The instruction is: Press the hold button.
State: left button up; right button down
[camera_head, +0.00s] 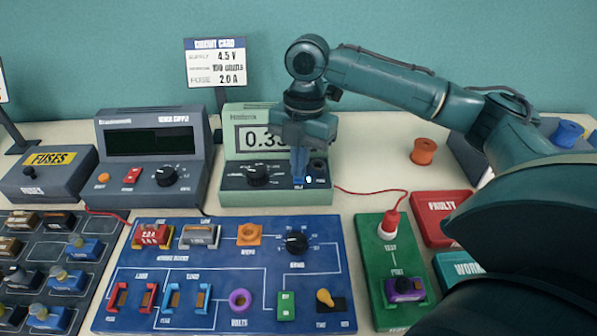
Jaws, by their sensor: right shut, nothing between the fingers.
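The green meter (233,197) stands at the back middle of the table. Its display (250,138) reads about 0.3, with the last digits hidden behind my right gripper. A dark knob (257,174) is on its sloped front panel. My right gripper (298,181) points down, shut and empty, with its tips at the right part of this panel, over a small blue spot by a tiny label. The tips hide most of the hold button there; whether they touch or press it I cannot tell. A small bluish-white light (308,180) glows just right of the tips. My left gripper is out of view.
A grey power supply (155,150) with a dark display stands left of the meter. A blue circuit board (200,265) lies in front. A green test board (385,245) with a red plug (389,222) is at right. An orange spool (423,151) stands behind my right arm's side.

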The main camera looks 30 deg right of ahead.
notch_tip(320, 180, up, 2)
jog(key=shift+r+p, duration=0.15)
jog(key=shift+p, duration=0.7)
jog(key=shift+r+p, duration=0.35)
jog(key=shift+p, duration=0.15)
jog(key=shift+r+p, duration=0.6)
jog(key=shift+p, duration=0.25)
pick_arm(q)
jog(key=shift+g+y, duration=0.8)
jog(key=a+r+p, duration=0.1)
jog(key=p, duration=0.1)
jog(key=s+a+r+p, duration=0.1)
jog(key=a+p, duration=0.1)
jog(key=p, duration=0.1)
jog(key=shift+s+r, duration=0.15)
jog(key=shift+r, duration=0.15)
pick_arm(e)
notch_tip(320, 180, up, 5)
jog(key=shift+r, duration=0.1)
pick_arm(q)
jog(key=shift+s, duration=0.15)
pick_arm(e)
jog(key=shift+s+a, duration=0.1)
